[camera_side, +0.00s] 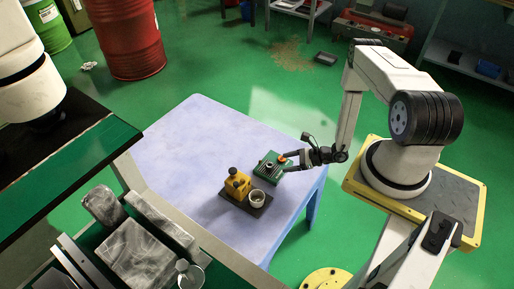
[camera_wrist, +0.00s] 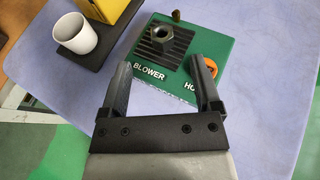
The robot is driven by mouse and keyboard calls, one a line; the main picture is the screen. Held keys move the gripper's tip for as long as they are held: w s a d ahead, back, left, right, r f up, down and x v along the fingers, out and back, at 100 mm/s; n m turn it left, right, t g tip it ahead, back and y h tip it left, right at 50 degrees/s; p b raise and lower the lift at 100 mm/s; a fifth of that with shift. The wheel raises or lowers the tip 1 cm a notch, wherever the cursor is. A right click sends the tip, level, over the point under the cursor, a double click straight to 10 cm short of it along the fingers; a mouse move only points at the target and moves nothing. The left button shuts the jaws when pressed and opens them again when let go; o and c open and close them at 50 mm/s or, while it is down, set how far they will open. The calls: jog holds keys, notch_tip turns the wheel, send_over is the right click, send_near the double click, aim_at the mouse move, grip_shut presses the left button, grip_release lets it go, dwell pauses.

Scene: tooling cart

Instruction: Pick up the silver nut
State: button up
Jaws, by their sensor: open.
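A dark grey metal hex nut (camera_wrist: 168,31), the only nut I see, sits on a black ribbed pad (camera_wrist: 158,48) on a green panel (camera_wrist: 212,55) marked "BLOWER". In the side view the nut (camera_side: 269,164) is small and sits on the green panel (camera_side: 262,173). My gripper (camera_wrist: 160,74) is open and empty, its two fingers spread to the left and right, short of the nut in the wrist view. In the side view my gripper (camera_side: 286,163) is at the right edge of the panel. The right finger partly hides an orange part.
A white cup (camera_wrist: 76,33) and a yellow block (camera_wrist: 98,14) stand on a black base left of the panel. The lavender table (camera_side: 200,130) has free room around them. An orange part (camera_wrist: 211,66) is beside the right finger.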

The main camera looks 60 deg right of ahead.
aim_at(272, 165)
jog(key=shift+w+a+f, duration=0.2)
jog(key=shift+w+a, duration=0.05)
jog(key=shift+w, duration=0.15)
jog(key=shift+x, duration=2.6)
jog(key=shift+d+f, duration=0.1)
jog(key=shift+d, duration=0.05)
grip_shut()
